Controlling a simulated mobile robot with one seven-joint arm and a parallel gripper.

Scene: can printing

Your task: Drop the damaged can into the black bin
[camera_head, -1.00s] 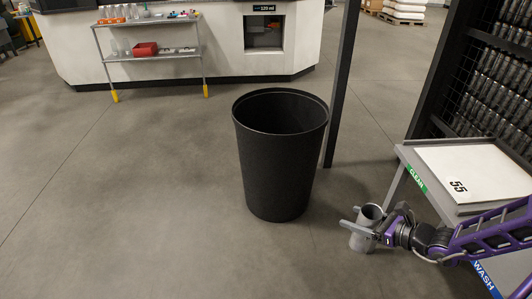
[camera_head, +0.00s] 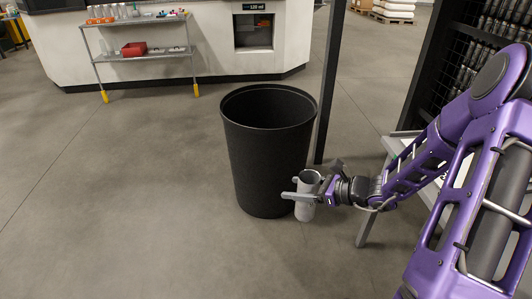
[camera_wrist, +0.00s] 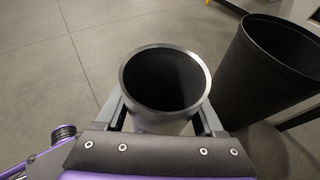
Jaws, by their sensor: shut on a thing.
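The black bin (camera_head: 268,160) stands upright on the floor, open at the top, in the middle of the head view. It also shows at the right of the wrist view (camera_wrist: 265,75). A grey, open-topped can (camera_head: 305,209) is upright in my gripper (camera_head: 309,192). My gripper is shut on the can, with a finger on either side. In the wrist view the can (camera_wrist: 166,122) shows its round rim and dark inside. In the head view the can is in front of the bin's lower right side, below the rim level. I cannot make out damage on it.
A dark post (camera_head: 328,85) rises just behind the bin. A table (camera_head: 365,205) is partly hidden behind my arm at the right. A shelf cart (camera_head: 140,52) stands at the back left. The floor left of the bin is clear.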

